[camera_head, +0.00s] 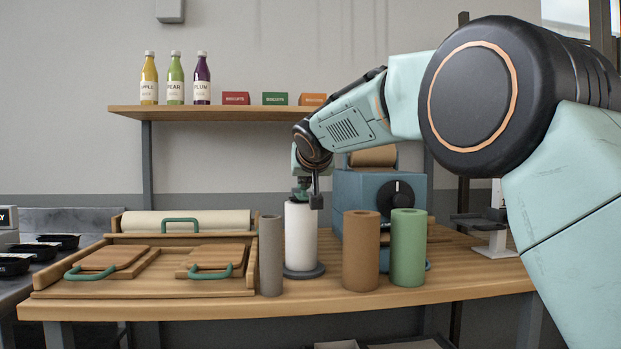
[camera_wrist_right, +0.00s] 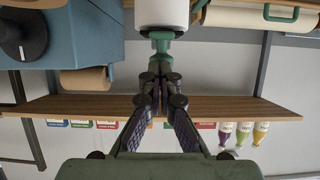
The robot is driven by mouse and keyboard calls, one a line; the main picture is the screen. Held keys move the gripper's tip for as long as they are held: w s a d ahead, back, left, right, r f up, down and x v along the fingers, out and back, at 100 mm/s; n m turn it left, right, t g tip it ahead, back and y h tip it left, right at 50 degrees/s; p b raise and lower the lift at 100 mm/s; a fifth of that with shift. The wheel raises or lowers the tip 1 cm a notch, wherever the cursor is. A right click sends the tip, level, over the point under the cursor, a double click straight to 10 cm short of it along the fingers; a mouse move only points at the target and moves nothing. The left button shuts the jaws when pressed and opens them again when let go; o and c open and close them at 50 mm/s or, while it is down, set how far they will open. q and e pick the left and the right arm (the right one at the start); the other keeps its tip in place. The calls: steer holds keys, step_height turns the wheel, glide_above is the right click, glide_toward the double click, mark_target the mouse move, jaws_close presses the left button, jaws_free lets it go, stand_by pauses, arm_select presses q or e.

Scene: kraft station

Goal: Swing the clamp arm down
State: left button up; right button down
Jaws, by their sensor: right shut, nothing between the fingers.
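A white roll (camera_head: 301,236) stands upright on a dark round base (camera_head: 304,271) on the wooden bench. A small green part (camera_wrist_right: 161,40) sits at the roll's end in the wrist view, where the picture is upside down; I cannot tell whether it is the clamp arm. My right gripper (camera_wrist_right: 158,78) is shut and empty, with its tips close to the green part; contact is unclear. In the head view my right gripper (camera_head: 304,190) is at the top of the white roll, its fingers partly hidden. My left gripper is not in view.
Grey (camera_head: 271,256), brown (camera_head: 361,251) and green (camera_head: 408,248) rolls stand close around the white roll. A blue machine (camera_head: 347,190) stands behind. A wooden tray (camera_head: 140,293) with green-handled lids lies left. A shelf (camera_head: 230,110) with bottles hangs behind.

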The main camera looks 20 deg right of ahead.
steer(key=shift+s+a+f+n+t+y+b, duration=0.6)
steer(key=shift+s+a+n+y+b, duration=0.65)
steer(key=shift+s+a, duration=2.3)
steer(key=s+a+f+n+g+y+p, duration=0.15)
steer(key=s+f, duration=0.45)
steer(key=f, duration=1.2)
steer(key=s+f+g+y+p, duration=0.1)
steer(key=s+f+g, duration=0.35)
steer(key=f, duration=1.35)
steer(key=s+d+f+g+h+p, duration=0.1)
steer(key=s+d+f+g+p, duration=0.1)
steer(key=s+f, duration=1.3)
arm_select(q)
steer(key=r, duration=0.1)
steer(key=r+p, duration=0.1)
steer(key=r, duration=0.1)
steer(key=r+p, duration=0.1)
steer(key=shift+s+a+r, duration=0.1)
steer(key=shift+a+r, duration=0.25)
arm_select(e)
steer(key=s+f+g, duration=0.2)
steer(key=s+g, duration=0.1)
steer(key=s, duration=0.9)
steer(key=s+f+m+g, duration=0.1)
steer(key=s+f+g, duration=0.2)
steer(key=s, duration=0.9)
steer(key=shift+s+d+f+m+h, duration=0.2)
steer(key=shift+m+h, duration=0.1)
